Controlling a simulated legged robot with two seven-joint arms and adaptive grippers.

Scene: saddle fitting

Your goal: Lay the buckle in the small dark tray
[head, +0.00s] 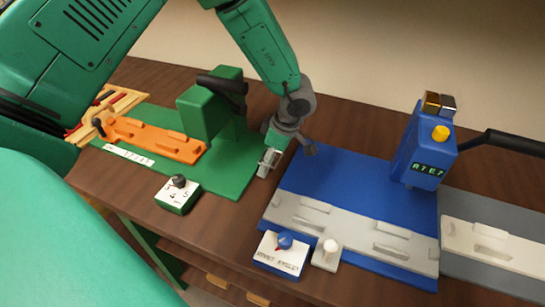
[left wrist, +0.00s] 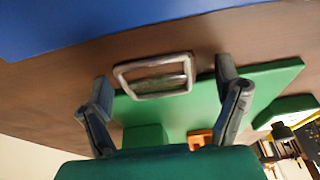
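The buckle is a silver rectangular frame with a middle bar (head: 268,161). It is by the green board's edge, beside the strip of brown table between the green and blue boards. In the left wrist view the buckle (left wrist: 153,88) is between the spread fingers, with a gap on each side. My left gripper (head: 290,149) is open and points down just over the buckle; it also shows in the left wrist view (left wrist: 165,80). Whether the buckle rests on the surface is hard to tell. I cannot make out the small dark tray. My right gripper is out of view.
The green board (head: 225,183) carries a green press and an orange rail (head: 155,139). The blue board (head: 330,182) holds grey rails and a blue unit (head: 420,150) with a display. Dial boxes (head: 178,196) (head: 280,254) stand at the front. A wooden rack (head: 118,103) is far left.

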